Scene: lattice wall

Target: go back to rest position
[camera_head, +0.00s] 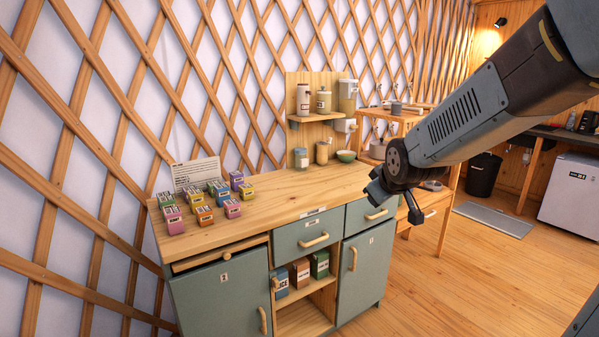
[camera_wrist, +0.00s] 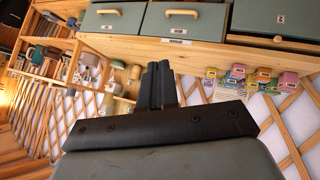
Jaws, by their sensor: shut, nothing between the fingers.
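My gripper (camera_head: 397,207) hangs at the end of my grey arm, which reaches in from the upper right in the head view. It is in front of the right end of the cabinet (camera_head: 300,235) and apart from it. In the wrist view my gripper's dark fingers (camera_wrist: 161,72) lie together, shut with nothing between them. The cabinet's drawers show at the top of the wrist view, turned upside down.
Several small coloured boxes (camera_head: 203,211) stand on the left of the cabinet top. A wooden shelf table (camera_head: 434,195) stands behind my gripper.

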